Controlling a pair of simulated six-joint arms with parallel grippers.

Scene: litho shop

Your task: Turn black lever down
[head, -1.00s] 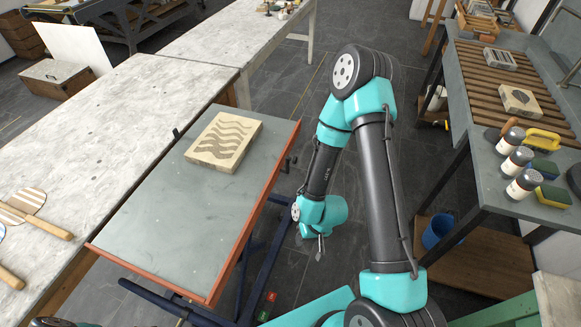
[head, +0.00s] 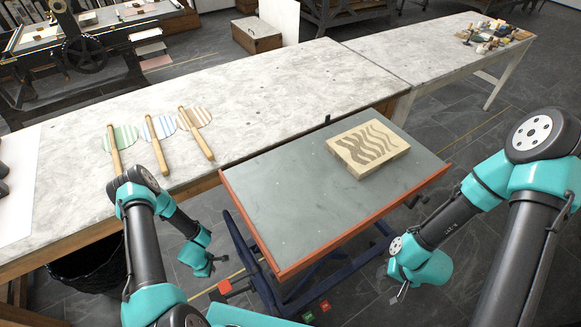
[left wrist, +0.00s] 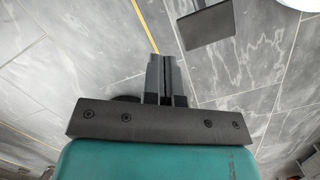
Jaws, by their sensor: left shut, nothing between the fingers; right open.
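A work table with a grey top and an orange-red rim (head: 262,222) stands in the middle of the head view, on a dark blue frame. A small black piece (head: 327,119) stands up at its back edge. A black crank-like handle (head: 416,201) sticks out at its right side. I cannot tell which of these is the black lever. My left gripper (head: 212,266) hangs low left of the table, shut and empty, apart from both. Its closed fingers (left wrist: 165,76) point over the floor in the left wrist view. My right gripper (head: 401,293) hangs low right of the table, open.
A stone block with a wavy pattern (head: 350,160) lies on the grey top. Red (head: 325,306) and green (head: 308,317) pads sit low by the frame. A red-ended part (head: 225,287) is near my left gripper. Striped paddles (head: 158,128) lie on the long bench.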

